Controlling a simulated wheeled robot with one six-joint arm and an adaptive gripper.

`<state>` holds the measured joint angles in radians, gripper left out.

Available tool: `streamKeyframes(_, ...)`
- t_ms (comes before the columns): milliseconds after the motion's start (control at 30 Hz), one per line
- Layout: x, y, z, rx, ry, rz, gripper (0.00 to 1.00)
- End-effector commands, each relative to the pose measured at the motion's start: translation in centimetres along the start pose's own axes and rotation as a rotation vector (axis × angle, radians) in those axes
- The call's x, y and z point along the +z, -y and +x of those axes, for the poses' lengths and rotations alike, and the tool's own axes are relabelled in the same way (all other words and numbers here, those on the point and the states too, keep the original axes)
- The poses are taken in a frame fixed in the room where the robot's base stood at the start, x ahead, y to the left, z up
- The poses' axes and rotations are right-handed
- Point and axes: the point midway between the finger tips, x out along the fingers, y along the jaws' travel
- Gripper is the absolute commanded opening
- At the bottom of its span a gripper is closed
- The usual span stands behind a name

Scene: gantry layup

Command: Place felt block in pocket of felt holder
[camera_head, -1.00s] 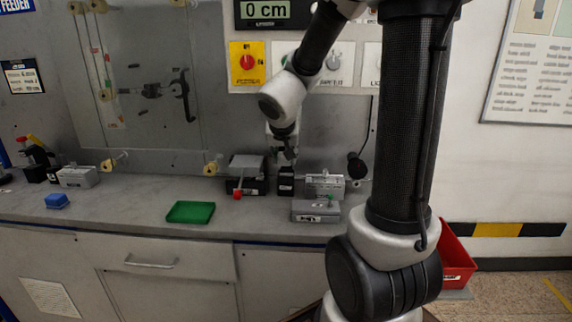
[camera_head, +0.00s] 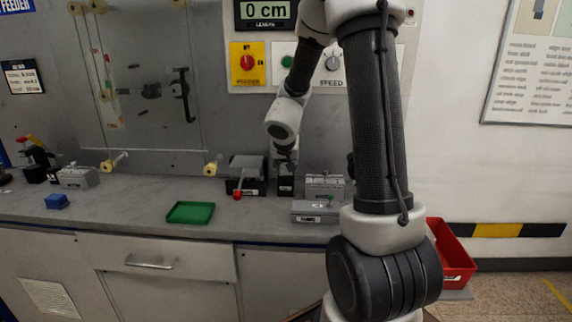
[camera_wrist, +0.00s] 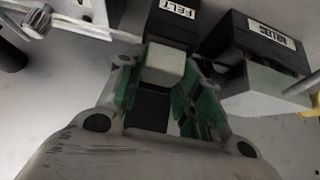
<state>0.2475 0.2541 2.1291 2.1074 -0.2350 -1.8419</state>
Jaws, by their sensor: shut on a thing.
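The pale grey felt block (camera_wrist: 165,65) is between my green-padded fingers in the wrist view. My gripper (camera_wrist: 161,82) is shut on it. The black felt holder (camera_wrist: 177,22), with a white FELT label, is right at the block's far side. I cannot tell whether the block is inside the pocket or just over it. In the head view my gripper (camera_head: 286,163) points down just above the small black holder (camera_head: 286,187) on the bench; the block is too small to make out there.
A second labelled black holder (camera_wrist: 262,38) stands close on the right in the wrist view. Grey fixtures (camera_head: 323,187) stand right of my gripper in the head view, and a red-knobbed device (camera_head: 246,173) left. A green tray (camera_head: 190,212) and blue block (camera_head: 57,201) sit further left, with clear bench between.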

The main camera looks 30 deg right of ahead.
Motion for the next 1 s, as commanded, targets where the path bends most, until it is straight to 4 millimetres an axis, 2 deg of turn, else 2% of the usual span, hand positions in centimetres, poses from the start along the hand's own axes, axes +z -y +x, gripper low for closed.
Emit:
streamKeyframes(700,0.9,0.0,1.0,0.001,0.004,0.000,0.21)
streamKeyframes(733,1.0,-0.1,1.0,0.001,0.004,0.000,0.37)
streamKeyframes(833,1.1,-0.1,1.1,0.002,0.007,0.000,0.55)
streamKeyframes(1000,1.3,-0.1,1.1,0.003,0.010,-0.001,0.56)
